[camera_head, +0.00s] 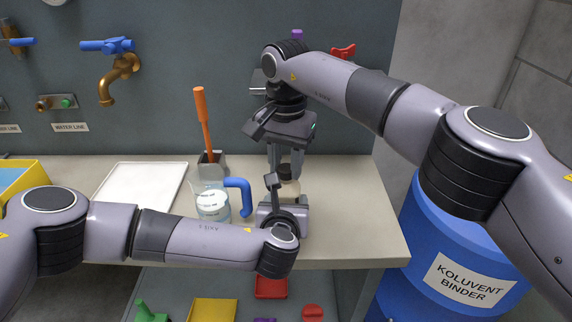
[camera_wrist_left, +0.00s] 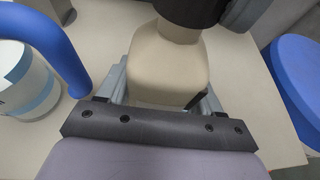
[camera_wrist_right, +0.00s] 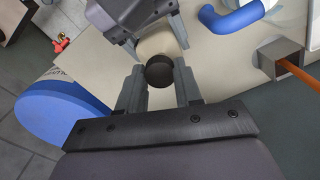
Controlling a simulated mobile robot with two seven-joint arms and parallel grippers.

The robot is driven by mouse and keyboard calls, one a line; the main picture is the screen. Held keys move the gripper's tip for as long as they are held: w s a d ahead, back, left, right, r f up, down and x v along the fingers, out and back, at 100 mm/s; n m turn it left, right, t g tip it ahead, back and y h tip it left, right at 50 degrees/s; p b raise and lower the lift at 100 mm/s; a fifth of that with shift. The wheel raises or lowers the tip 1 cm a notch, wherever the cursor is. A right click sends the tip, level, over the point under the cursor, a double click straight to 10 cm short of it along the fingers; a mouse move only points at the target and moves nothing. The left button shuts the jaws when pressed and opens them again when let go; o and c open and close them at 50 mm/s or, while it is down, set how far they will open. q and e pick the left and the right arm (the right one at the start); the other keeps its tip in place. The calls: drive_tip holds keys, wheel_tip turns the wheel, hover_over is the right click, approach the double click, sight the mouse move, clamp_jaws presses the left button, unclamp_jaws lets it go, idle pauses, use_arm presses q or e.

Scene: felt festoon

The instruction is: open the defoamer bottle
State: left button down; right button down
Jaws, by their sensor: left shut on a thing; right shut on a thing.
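The defoamer bottle is a beige squared bottle; its body (camera_wrist_left: 168,72) fills the middle of the left wrist view and shows as a small pale patch in the head view (camera_head: 290,188). My left gripper (camera_head: 278,193) is shut on the bottle's body, one finger on each side. The round black cap (camera_wrist_right: 160,71) shows in the right wrist view. My right gripper (camera_head: 285,172) points down from above and is shut on the cap. The bottle stands upright on the bench; its lower part is hidden in the head view by my left gripper.
A measuring jug (camera_head: 212,203) with a blue handle (camera_head: 241,192) stands just left of the bottle. Behind it, an orange-handled tool (camera_head: 202,118) stands in a grey holder (camera_head: 212,167). A white tray (camera_head: 140,188) lies further left. A blue drum (camera_head: 455,250) stands right of the bench.

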sight(286, 168)
drive_tip(key=shift+r, duration=0.65)
drive_tip(key=shift+r, duration=2)
use_arm(q)
drive_tip(key=shift+c, duration=0.5)
unclamp_jaws()
drive_tip(key=shift+s, duration=0.1)
